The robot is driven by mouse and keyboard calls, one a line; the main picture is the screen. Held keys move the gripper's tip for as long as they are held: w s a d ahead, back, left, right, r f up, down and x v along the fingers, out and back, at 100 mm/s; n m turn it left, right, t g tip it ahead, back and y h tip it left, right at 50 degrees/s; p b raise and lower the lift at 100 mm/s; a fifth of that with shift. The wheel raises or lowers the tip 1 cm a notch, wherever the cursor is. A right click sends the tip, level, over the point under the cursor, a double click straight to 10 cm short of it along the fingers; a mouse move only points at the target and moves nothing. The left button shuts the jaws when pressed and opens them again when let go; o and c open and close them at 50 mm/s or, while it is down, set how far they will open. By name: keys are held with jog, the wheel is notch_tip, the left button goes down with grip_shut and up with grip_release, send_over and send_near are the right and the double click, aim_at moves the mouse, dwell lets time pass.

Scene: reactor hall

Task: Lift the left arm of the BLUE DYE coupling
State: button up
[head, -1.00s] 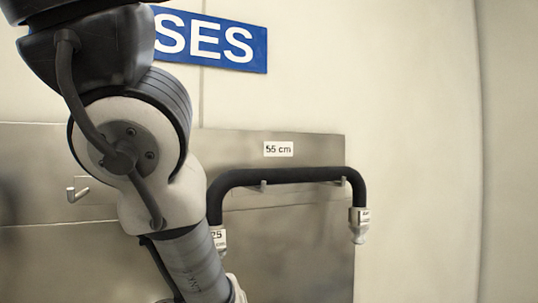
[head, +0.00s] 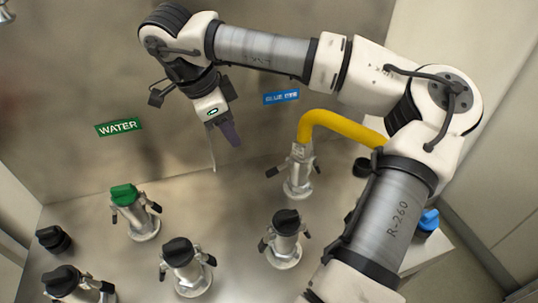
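The BLUE DYE label (head: 281,97) is on the back panel. Below it stands a silver coupling (head: 298,182) with a yellow hose (head: 345,127) on its top. The coupling's left arm (head: 274,171) is a dark-tipped lever sticking out to the left. Its right arm (head: 317,166) sits closer to the body. My gripper (head: 231,136) points down, up and to the left of this coupling, apart from it. Its dark purple fingers overlap in this view, so their opening does not show. I see nothing held in them.
A green-capped coupling (head: 133,215) stands under the WATER label (head: 118,127). Black-capped couplings (head: 285,240) stand in front. A blue cap (head: 429,220) is at the right. My arm crosses above and hides part of the hose.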

jog(key=d, duration=0.2)
jog(key=p, duration=0.3)
send_near(267, 173)
jog(key=shift+h, duration=0.4)
jog(key=x, duration=0.7)
jog(key=shift+a+f, duration=0.1)
jog(key=shift+f, duration=0.25)
grip_shut()
